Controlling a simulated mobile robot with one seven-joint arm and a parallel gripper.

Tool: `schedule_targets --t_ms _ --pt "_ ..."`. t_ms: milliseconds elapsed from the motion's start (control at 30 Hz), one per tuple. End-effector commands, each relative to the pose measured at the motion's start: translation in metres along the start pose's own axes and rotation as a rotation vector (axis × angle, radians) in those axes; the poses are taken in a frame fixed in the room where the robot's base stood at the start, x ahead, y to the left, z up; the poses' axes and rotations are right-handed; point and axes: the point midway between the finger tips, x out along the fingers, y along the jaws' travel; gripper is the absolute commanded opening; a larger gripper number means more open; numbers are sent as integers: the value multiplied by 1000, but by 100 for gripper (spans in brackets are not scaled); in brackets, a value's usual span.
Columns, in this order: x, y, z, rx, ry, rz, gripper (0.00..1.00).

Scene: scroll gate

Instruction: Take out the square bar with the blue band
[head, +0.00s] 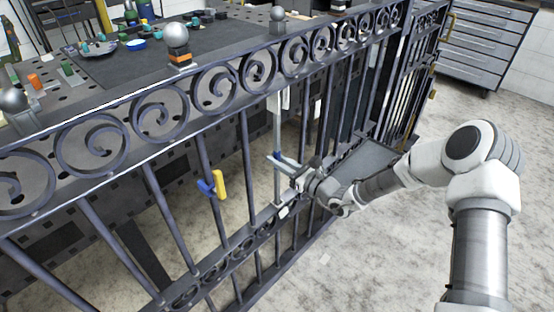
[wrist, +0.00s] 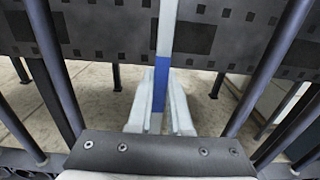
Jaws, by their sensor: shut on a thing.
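The square bar with the blue band (head: 278,130) is pale grey and stands upright among the dark bars of the scroll gate (head: 246,150). In the wrist view the bar (wrist: 167,28) runs up the middle, its blue band (wrist: 161,72) right at my fingers. My gripper (wrist: 158,100) is shut on the bar around the lower part of the band. In the head view my gripper (head: 281,163) reaches the bar from the right, at about mid-height. I cannot tell whether the bar's ends sit in the rails.
A blue and yellow clamp-like piece (head: 214,184) is on a dark bar to the left. Dark bars flank my gripper on both sides. A dark perforated workbench (head: 110,195) with small parts stands behind the gate. A drawer cabinet (head: 486,48) is at the back right.

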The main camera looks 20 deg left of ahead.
Motion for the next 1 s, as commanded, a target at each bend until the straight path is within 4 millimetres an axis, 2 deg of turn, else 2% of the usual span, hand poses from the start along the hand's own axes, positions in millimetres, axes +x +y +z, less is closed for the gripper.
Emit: schedule_targets --t_ms 600,1000 --pt "1 0 18 -2 -6 0 0" --pt "1 0 19 -2 -6 0 0"
